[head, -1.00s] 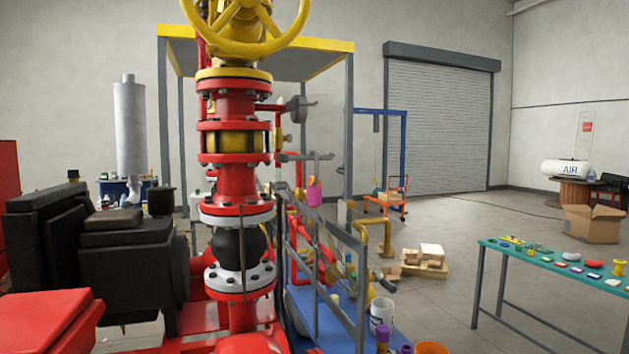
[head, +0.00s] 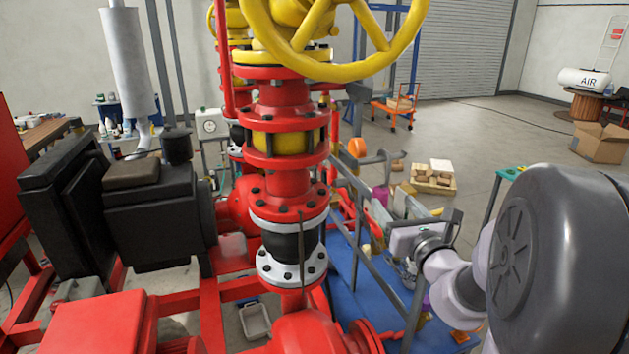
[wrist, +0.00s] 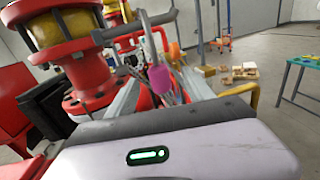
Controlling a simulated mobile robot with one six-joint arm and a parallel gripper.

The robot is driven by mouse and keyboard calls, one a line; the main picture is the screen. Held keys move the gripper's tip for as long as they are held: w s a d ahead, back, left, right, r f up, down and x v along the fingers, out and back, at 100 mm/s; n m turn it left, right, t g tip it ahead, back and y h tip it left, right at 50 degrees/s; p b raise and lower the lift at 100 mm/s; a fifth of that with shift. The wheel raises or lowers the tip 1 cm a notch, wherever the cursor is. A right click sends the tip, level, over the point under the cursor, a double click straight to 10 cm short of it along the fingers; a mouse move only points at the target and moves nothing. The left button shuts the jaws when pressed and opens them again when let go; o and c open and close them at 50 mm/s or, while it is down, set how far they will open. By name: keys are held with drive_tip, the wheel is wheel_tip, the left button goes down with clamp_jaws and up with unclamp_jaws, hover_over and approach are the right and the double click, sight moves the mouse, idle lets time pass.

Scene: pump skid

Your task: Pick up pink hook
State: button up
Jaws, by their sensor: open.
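The pink hook (head: 380,195) shows in the head view as a small pink shape by the grey railing, partly hidden behind it. In the wrist view the pink hook (wrist: 161,79) is near the picture's middle, beyond my gripper body, with a thin curved part rising above it. My gripper (head: 400,239) is a pale box at the end of my arm, below and slightly right of the pink hook in the head view. It is open and apart from the hook. Its fingertips are hard to make out against the grey rails.
The grey railing (head: 372,221) runs close to my gripper, above a blue platform (head: 340,265). The red flanged pipe column (head: 285,140) with a yellow handwheel (head: 330,35) stands to the left. A pallet with boxes (head: 433,180) lies on the floor behind. Open floor lies beyond the railing.

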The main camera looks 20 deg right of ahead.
drive_tip(key=p+x, duration=0.1)
drive_tip(key=x, duration=0.9)
drive_tip(key=shift+w+a+p, duration=0.15)
drive_tip(key=shift+w+p, duration=0.15)
drive_tip(key=shift+w, duration=0.1)
drive_tip(key=shift+s+a, duration=0.1)
drive_tip(key=shift+s, duration=0.15)
drive_tip(key=shift+c, duration=1.1)
drive_tip(key=shift+w, duration=0.1)
clamp_jaws()
